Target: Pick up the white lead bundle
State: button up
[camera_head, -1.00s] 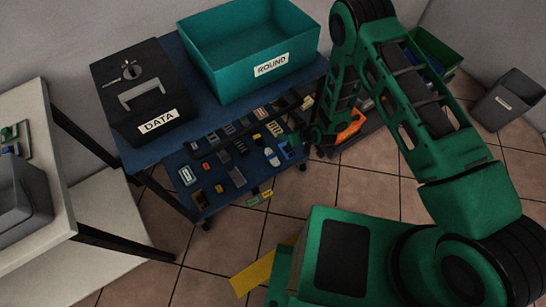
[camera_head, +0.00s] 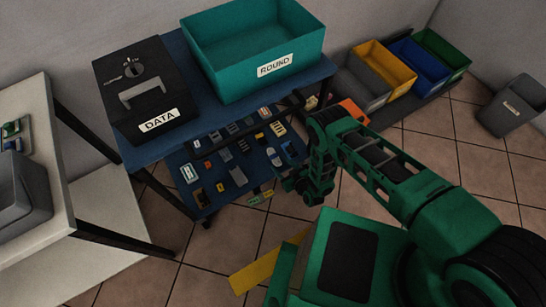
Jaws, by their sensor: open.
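I cannot clearly pick out a white lead bundle. Small pale pieces lie among many parts on the blue lower shelf: a whitish piece (camera_head: 189,173) at its left and a pale rounded piece (camera_head: 274,157) right of the middle. Both are too small to name. My gripper (camera_head: 298,186) is open at the right front edge of this shelf, low beside the cart. Its fingers are small and dark here, and I see nothing held. My green arm crosses the right of the view and may hide part of the shelf.
On the cart's upper shelf stand a black DATA box (camera_head: 145,90) and a teal ROUND bin (camera_head: 255,50). Grey, yellow (camera_head: 384,68), blue and green bins stand at the right back. A grey bin (camera_head: 512,102) stands far right. A white table (camera_head: 55,215) is at the left.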

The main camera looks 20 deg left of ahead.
aim_at(275, 157)
jog(key=shift+w+r+x, duration=0.1)
jog(key=shift+w+x, duration=0.05)
jog(key=shift+x, duration=1.7)
jog(key=shift+w+r+x, duration=0.1)
jog(key=shift+x, duration=1.8)
jog(key=shift+d, duration=0.1)
jog(key=c, duration=1.2)
